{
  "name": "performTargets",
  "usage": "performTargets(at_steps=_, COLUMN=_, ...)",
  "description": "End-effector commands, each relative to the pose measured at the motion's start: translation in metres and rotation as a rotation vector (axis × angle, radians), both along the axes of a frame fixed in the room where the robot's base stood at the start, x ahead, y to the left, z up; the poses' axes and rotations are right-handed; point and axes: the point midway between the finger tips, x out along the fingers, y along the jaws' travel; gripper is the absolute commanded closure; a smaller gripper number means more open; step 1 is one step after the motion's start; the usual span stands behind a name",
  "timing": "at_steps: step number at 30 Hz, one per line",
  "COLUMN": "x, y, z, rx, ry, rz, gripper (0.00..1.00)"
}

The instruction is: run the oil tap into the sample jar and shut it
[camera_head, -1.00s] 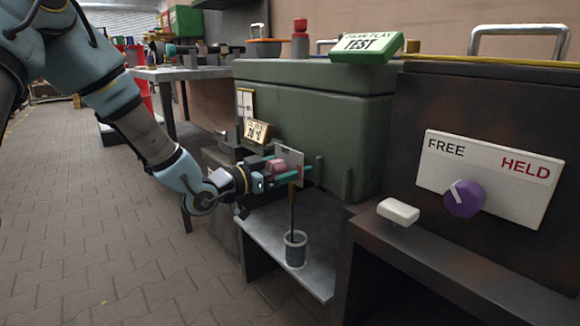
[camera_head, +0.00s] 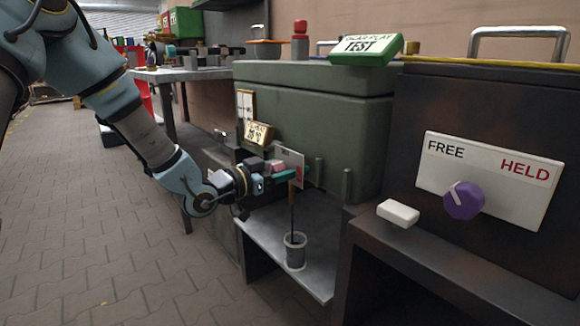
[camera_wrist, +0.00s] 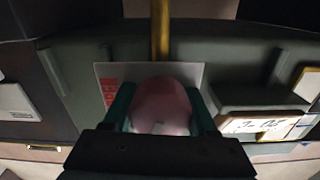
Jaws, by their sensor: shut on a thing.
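My gripper (camera_head: 270,177) is shut on the pink tap knob (camera_wrist: 162,105), with a teal finger on each side of it. The knob (camera_head: 276,165) is partly hidden by the fingers in the head view. A white plate with red lettering (camera_head: 292,160) stands behind the knob. A brass-coloured rod, seemingly the tap's spout (camera_wrist: 160,30), shows beyond the knob in the wrist view. A thin dark line (camera_head: 292,210), looking like an oil stream, runs down from the tap into the grey sample jar (camera_head: 295,253). The jar stands upright on a metal shelf; its oil level cannot be made out.
The green housing (camera_head: 320,90) rises behind the tap, with a small sign (camera_head: 258,133) beside my gripper. The shelf (camera_head: 262,232) is bare left of the jar. At the right, a dark cabinet carries a purple selector knob (camera_head: 464,200) and a white block (camera_head: 398,212).

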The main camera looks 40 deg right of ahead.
Motion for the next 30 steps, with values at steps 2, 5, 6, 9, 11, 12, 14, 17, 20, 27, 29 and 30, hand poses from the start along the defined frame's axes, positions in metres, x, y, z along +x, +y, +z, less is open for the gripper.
performTargets(at_steps=2, x=0.0003, y=0.0004, z=0.0033, rx=0.004, ry=0.048, rz=0.000, gripper=0.98)
performTargets(at_steps=5, x=0.0008, y=0.0006, z=0.0054, rx=0.010, ry=0.143, rz=0.001, gripper=0.98)
performTargets(at_steps=6, x=0.0010, y=0.0005, z=0.0057, rx=0.012, ry=0.183, rz=0.001, gripper=0.98)
performTargets(at_steps=9, x=0.0009, y=0.0003, z=0.0048, rx=0.018, ry=0.274, rz=0.001, gripper=0.98)
performTargets(at_steps=11, x=0.0010, y=0.0001, z=0.0038, rx=0.019, ry=0.317, rz=0.001, gripper=0.98)
performTargets(at_steps=12, x=0.0009, y=0.0001, z=0.0031, rx=0.020, ry=0.337, rz=0.001, gripper=0.98)
performTargets(at_steps=14, x=0.0010, y=0.0002, z=0.0017, rx=0.022, ry=0.360, rz=0.001, gripper=0.98)
performTargets(at_steps=17, x=0.0010, y=0.0002, z=0.0002, rx=0.021, ry=0.372, rz=0.000, gripper=0.98)
performTargets(at_steps=20, x=0.0009, y=0.0001, z=-0.0003, rx=0.021, ry=0.371, rz=0.000, gripper=0.98)
performTargets(at_steps=27, x=0.0009, y=0.0002, z=-0.0003, rx=0.021, ry=0.370, rz=0.000, gripper=0.30)
performTargets(at_steps=29, x=0.0009, y=0.0001, z=-0.0003, rx=0.021, ry=0.370, rz=0.000, gripper=0.23)
performTargets(at_steps=30, x=0.0008, y=0.0002, z=-0.0003, rx=0.021, ry=0.370, rz=0.000, gripper=0.18)
